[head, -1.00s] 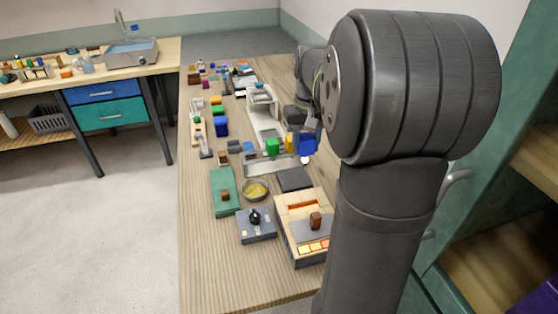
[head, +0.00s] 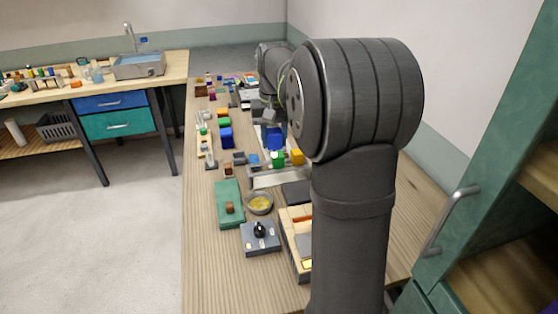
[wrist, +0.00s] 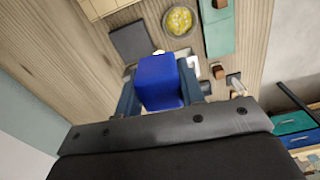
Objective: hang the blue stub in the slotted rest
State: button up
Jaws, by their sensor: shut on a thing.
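The blue stub (wrist: 160,82) is a dark blue block between the two fingers of my gripper (wrist: 158,76), which is shut on it. In the head view the blue stub (head: 274,138) shows beside my arm, just behind a green block (head: 278,159) and left of a yellow block (head: 297,157). It appears held above the table. A pale grey piece (head: 279,179) lies in front of these blocks; I cannot tell if it is the slotted rest. In the wrist view the stub hides much of what lies beyond it.
Another blue block (head: 226,138) stands to the left. Nearer are a green board (head: 229,190), a bowl with yellow contents (head: 259,202), a grey box with a black knob (head: 260,239) and a dark pad (head: 296,193). Bare wood (head: 215,275) shows at the near left.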

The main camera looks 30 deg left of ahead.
jog(key=n, duration=0.1)
send_near(278, 172)
jog(key=s+a, duration=0.2)
jog(key=a, duration=0.5)
jog(key=shift+d+f, duration=0.15)
jog(key=shift+f, duration=3.2)
jog(key=o, duration=1.1)
jog(key=shift+r, duration=0.15)
